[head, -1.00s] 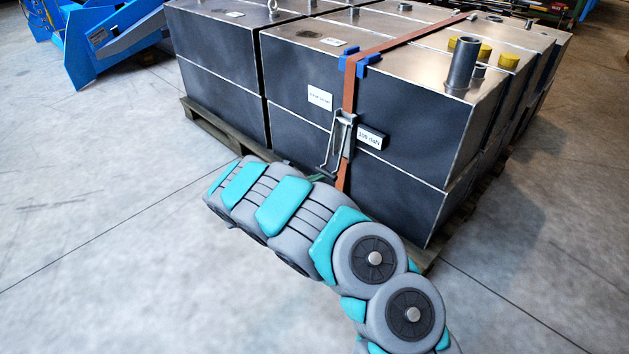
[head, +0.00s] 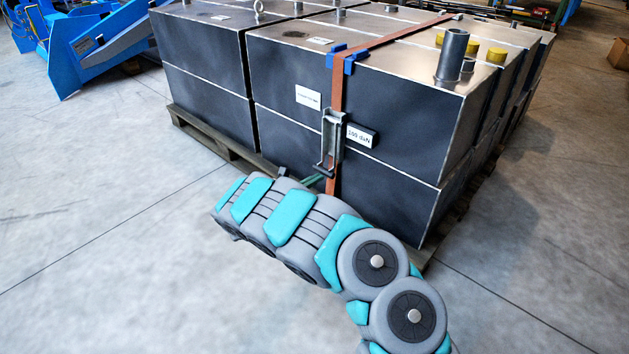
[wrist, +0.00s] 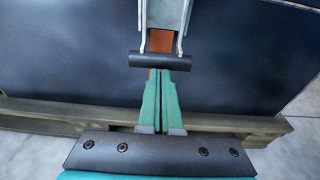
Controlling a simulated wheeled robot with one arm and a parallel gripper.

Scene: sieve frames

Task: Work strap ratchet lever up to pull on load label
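The orange strap (head: 337,93) runs over the top edge of a dark metal tank and down its front face. The grey ratchet (head: 333,122) sits on the strap, its lever hanging down to a black crossbar handle (wrist: 160,61). The load label (head: 361,136), a small plate ending in "daN", is right of the ratchet. My gripper (wrist: 160,72) has its two green fingers together, with nothing seen between them. The fingertips are just below the handle in the wrist view; whether they touch it I cannot tell. In the head view my arm hides much of the gripper.
The tanks stand on a wooden pallet (head: 216,138). Blue corner guards (head: 350,62) sit under the strap at the top edge. A white label (head: 308,97) is left of the strap. Blue machinery (head: 95,45) stands at the back left. The floor (head: 90,230) at left is clear.

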